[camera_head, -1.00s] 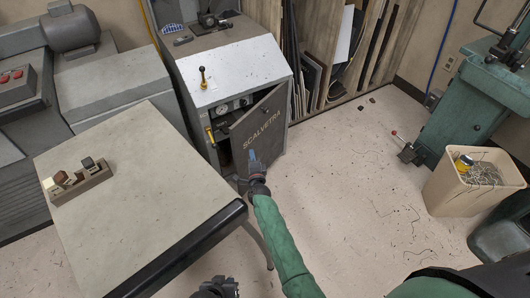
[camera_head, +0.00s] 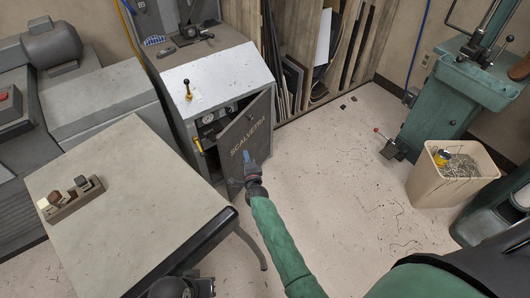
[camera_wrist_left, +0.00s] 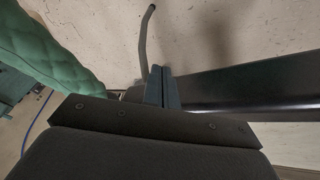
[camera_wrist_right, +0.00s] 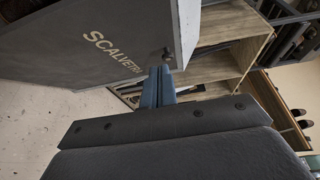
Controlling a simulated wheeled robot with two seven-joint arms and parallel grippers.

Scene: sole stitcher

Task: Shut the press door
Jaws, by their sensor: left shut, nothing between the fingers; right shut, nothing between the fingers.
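The press (camera_head: 222,75) is a grey cabinet at the back centre. Its dark door (camera_head: 245,132), lettered SCALVETRA, stands partly open, with a dark gap at its left side. The door also shows in the right wrist view (camera_wrist_right: 95,45). My right gripper (camera_head: 247,157) is shut and empty at the lower front of the door; I cannot tell whether its tips touch the door. The shut fingers show in the right wrist view (camera_wrist_right: 158,87). My left gripper (camera_wrist_left: 162,87) is shut and empty near the table's black front edge, and its arm shows at the bottom of the head view.
A grey table (camera_head: 130,185) with a small wooden block rack (camera_head: 70,199) stands at left. A beige bin (camera_head: 450,178) and a green machine (camera_head: 455,100) stand at right. The floor (camera_head: 335,190) between is mostly clear.

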